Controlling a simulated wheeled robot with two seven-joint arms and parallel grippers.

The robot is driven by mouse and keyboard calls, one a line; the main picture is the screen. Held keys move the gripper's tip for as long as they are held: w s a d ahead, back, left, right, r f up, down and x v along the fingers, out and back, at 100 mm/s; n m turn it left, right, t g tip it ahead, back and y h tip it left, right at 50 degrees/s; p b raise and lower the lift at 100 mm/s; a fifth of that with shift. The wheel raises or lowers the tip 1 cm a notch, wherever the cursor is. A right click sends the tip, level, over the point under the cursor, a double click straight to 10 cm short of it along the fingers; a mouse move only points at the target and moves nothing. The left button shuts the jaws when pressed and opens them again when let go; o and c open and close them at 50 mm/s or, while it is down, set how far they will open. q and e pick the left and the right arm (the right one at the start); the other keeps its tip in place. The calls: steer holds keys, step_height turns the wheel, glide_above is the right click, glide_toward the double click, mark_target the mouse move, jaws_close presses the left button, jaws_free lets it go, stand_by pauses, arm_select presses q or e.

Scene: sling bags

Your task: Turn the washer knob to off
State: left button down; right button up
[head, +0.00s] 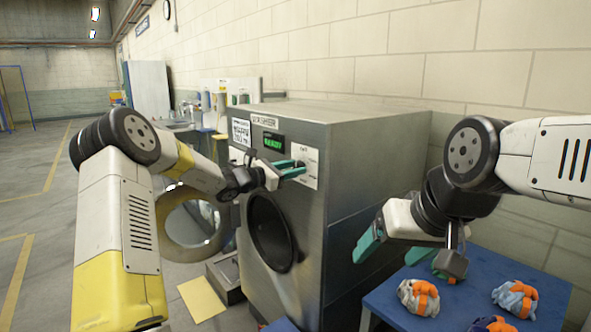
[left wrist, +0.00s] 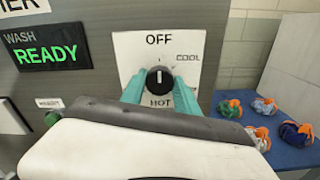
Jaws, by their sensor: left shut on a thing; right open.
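The washer (head: 345,140) is a grey metal machine against the wall. Its black round knob (left wrist: 160,79) sits on a white dial plate (left wrist: 185,50) marked OFF at the top, COOL at the right and HOT at the bottom. A white mark on the knob looks about vertical; which end points is hard to tell. My left gripper (head: 291,169) is at the dial, its teal fingers on either side of the knob and shut on it. In the head view the fingers hide the knob. My right gripper (head: 410,256) is open and empty above the blue table.
The washer's round door (head: 171,243) hangs open to the left of its dark drum opening (head: 270,232). A green READY display (left wrist: 52,54) is left of the dial. The blue table (head: 400,312) at right holds several orange-strapped bundles (head: 418,297). Floor at far left is clear.

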arm_select(q)
steer(key=shift+f, duration=0.1)
stand_by(0.3)
steer(key=c, duration=0.9)
jaws_free()
steer(key=v, duration=0.8)
